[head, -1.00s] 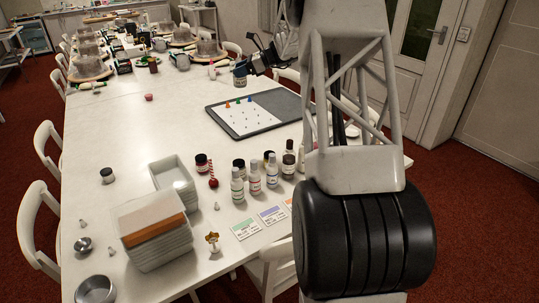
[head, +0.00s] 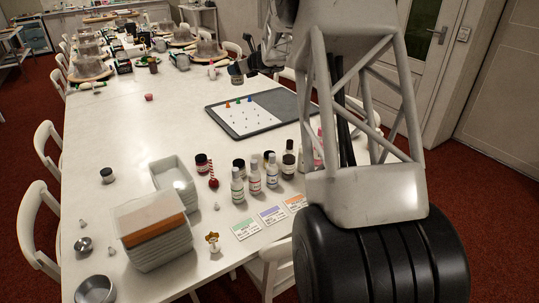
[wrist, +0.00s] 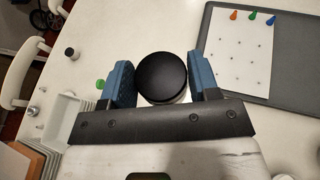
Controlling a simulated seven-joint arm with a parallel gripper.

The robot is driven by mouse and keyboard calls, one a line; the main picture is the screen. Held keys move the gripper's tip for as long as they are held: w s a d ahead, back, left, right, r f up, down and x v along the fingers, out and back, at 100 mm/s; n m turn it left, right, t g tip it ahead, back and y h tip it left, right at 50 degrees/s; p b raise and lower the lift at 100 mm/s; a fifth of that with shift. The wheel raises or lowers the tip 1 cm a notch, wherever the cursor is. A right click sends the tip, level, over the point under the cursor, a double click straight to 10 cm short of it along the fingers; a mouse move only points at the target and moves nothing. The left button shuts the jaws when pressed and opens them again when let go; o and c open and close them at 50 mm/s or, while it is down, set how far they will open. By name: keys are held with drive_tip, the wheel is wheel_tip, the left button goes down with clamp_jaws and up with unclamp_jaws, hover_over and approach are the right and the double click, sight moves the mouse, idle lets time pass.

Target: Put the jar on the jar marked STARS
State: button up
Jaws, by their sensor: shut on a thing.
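My gripper (wrist: 161,82) is shut on a jar with a black lid (wrist: 161,75), seen from above between the blue finger pads. In the head view the held jar (head: 236,79) is at the far side of the table, above the dark tray in the picture. Another dark-lidded jar (head: 106,175) stands alone on the left of the table. A red jar (head: 201,163) and a dark jar (head: 238,168) stand near the bottles. No lettering is readable, so I cannot tell which jar is marked STARS.
The dark tray (head: 287,121) holds a white sheet with small coloured cones. Several bottles (head: 254,175) stand in front of it. White stacked containers (head: 157,245) and coloured cards (head: 271,215) lie near the front.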

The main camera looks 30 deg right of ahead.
drive_tip(key=m+h, duration=0.2)
drive_tip(key=h, duration=0.1)
drive_tip(key=shift+d+m+t, duration=0.3)
drive_tip(key=shift+d, duration=0.1)
drive_tip(key=shift+s+d+m+h, duration=0.2)
drive_tip(key=shift+d+m+h, duration=0.1)
drive_tip(key=shift+m+h, duration=0.4)
drive_tip(key=shift+s+d+m+h, duration=0.25)
drive_tip(key=shift+m+h, duration=0.25)
drive_tip(key=shift+h, duration=0.3)
drive_tip(key=s+m+h, duration=0.1)
drive_tip(key=d+m+h, duration=0.1)
drive_tip(key=m+h, duration=0.1)
drive_tip(key=shift+s+d, duration=0.1)
drive_tip(key=shift+s, duration=0.3)
drive_tip(key=shift+s+d+r+m+g+h, duration=0.1)
drive_tip(key=shift+s+d+m+g+h, duration=0.15)
drive_tip(key=shift+s+m+g+h, duration=0.45)
drive_tip(key=shift+s+m+g+h, duration=3.65)
drive_tip(key=shift+s+m, duration=0.75)
drive_tip(key=shift+s, duration=1.6)
wheel_tip(320, 180, down, 17)
drive_tip(key=shift+d, duration=0.3)
drive_tip(key=shift+w+y, duration=0.1)
drive_tip(key=shift+y, duration=0.15)
